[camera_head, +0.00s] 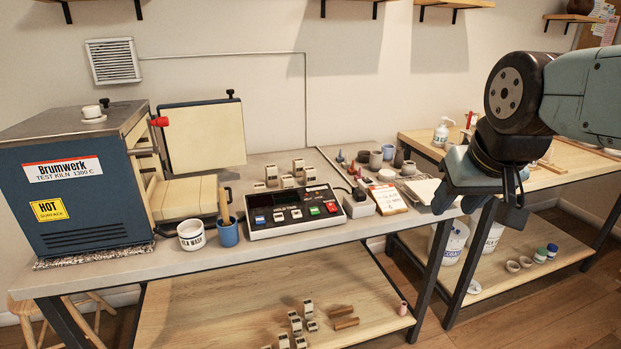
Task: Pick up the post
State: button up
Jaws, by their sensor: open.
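I cannot tell for sure which thing is the post. Several small pale upright blocks (298,167) with dark marks stand on the grey table (290,243), behind the control box. More such blocks (308,308) stand on the lower wooden shelf (215,305). A small pinkish cylinder (402,308) stands at that shelf's right end, and two brown bars (345,318) lie near the blocks. My gripper (478,208) is at the right, pointing down, open, in front of the gap between the two tables. Nothing shows between its fingers.
A blue kiln (75,185) with its door open fills the left. A control box (292,211), a white cup (191,235) and a blue cup (228,233) stand near the front edge.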

aim_at(309, 173)
jog(key=u, duration=0.1)
jog(key=i, duration=1)
jog(key=z, duration=0.1)
